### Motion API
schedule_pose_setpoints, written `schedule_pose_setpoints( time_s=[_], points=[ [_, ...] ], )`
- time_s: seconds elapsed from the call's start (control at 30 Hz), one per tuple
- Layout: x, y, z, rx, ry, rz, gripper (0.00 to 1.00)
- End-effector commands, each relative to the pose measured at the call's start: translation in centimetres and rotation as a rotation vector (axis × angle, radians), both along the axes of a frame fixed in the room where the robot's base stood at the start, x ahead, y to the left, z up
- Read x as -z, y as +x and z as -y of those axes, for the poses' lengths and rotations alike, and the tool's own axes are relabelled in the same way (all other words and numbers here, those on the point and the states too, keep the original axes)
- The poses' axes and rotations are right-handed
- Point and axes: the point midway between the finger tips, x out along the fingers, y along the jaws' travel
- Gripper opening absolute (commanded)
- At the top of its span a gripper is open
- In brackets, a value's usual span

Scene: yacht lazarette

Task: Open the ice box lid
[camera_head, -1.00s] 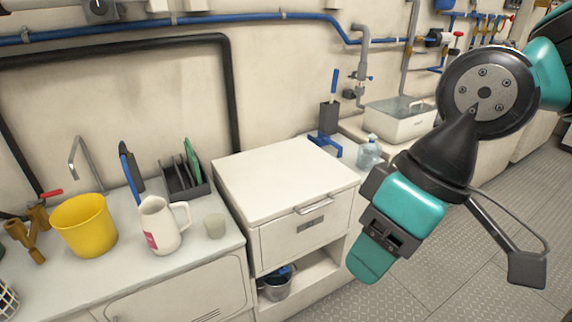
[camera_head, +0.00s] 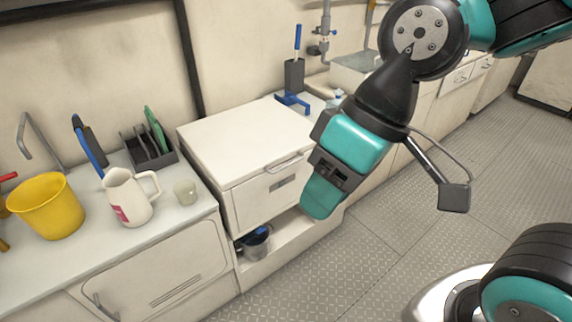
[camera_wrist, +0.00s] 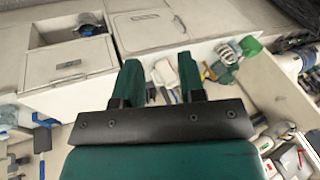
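The ice box is a white box with a flat lid (camera_head: 245,135), which lies closed on top. In the wrist view the ice box front (camera_wrist: 70,68) is at the left, seen upside down. My gripper (camera_head: 320,198) hangs in front of the right front corner of the box in the head view, pointing down. The wrist view shows its two teal fingers (camera_wrist: 160,80) apart with nothing held between them.
A pail (camera_head: 256,243) sits in the recess below. The metal floor (camera_head: 370,265) in front is clear.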

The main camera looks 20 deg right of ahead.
Motion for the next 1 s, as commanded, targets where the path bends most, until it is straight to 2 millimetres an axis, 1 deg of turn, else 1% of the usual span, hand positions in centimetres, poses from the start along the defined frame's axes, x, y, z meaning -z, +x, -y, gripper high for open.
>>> schedule_pose_setpoints(
  time_s=[0.03, 0.07, 0.1, 0.17, 0.2, 0.27, 0.3, 0.33, 0.37, 0.4, 0.47, 0.5, 0.57, 0.6, 0.7, 0.8, 0.9, 1.0],
  points=[
    [2.5, 1.3, -0.5, 0.028, 0.044, -0.012, 0.37],
    [3.6, 2.3, -0.9, 0.048, 0.083, -0.016, 0.37],
    [5.3, 3.8, -1.5, 0.082, 0.146, -0.018, 0.37],
    [7.8, 6.5, -2.3, 0.153, 0.256, -0.019, 0.37],
    [9.4, 8.4, -2.6, 0.212, 0.336, -0.018, 0.37],
    [11.8, 11.4, -2.5, 0.314, 0.454, -0.011, 0.37],
    [13.3, 13.4, -2.2, 0.39, 0.532, -0.007, 0.37],
    [14.5, 15.0, -1.7, 0.453, 0.591, 0.0, 0.37],
    [15.6, 16.5, -1.1, 0.519, 0.649, 0.006, 0.37],
    [17.3, 18.5, 0.1, 0.614, 0.723, 0.015, 0.37],
    [19.9, 21.3, 2.3, 0.767, 0.827, 0.034, 0.37],
    [21.6, 23.0, 4.1, 0.87, 0.89, 0.048, 0.37],
    [24.1, 25.0, 6.9, 1.022, 0.97, 0.069, 0.37],
    [25.6, 26.0, 8.8, 1.116, 1.014, 0.084, 0.37],
    [28.8, 27.5, 13.0, 1.312, 1.092, 0.115, 0.37],
    [30.7, 28.1, 15.6, 1.435, 1.132, 0.136, 0.37],
    [31.2, 28.4, 16.6, 1.486, 1.148, 0.145, 0.37],
    [31.1, 29.2, 16.5, 1.489, 1.149, 0.148, 0.37]
  ],
)
